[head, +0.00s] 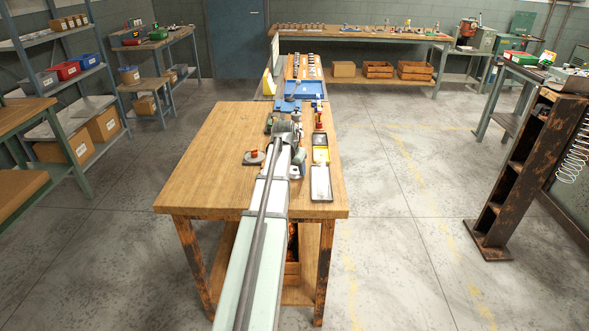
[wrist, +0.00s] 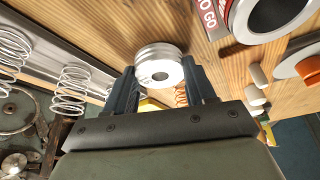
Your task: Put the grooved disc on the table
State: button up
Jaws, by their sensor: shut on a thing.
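The grooved disc (wrist: 159,66) is silver, with stacked ridges around its rim and a small hole in its face. In the wrist view it sits between the two dark fingers of my gripper (wrist: 162,80), which is shut on it. The wooden table (head: 215,150) shows in the head view, and its planks (wrist: 110,22) lie behind the disc in the wrist view. I cannot tell how far the disc is from the wood. In the head view my arm reaches over the table and hides the disc and the fingertips.
Wire springs (wrist: 72,88) stand left in the wrist view; a red and white ring-shaped item (wrist: 270,18) is at upper right. The table's left front is bare.

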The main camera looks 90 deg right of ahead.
jog(key=o, duration=1.3)
jog(key=shift+f, duration=0.1)
jog(key=shift+o, duration=0.2)
jog(key=v, duration=1.2)
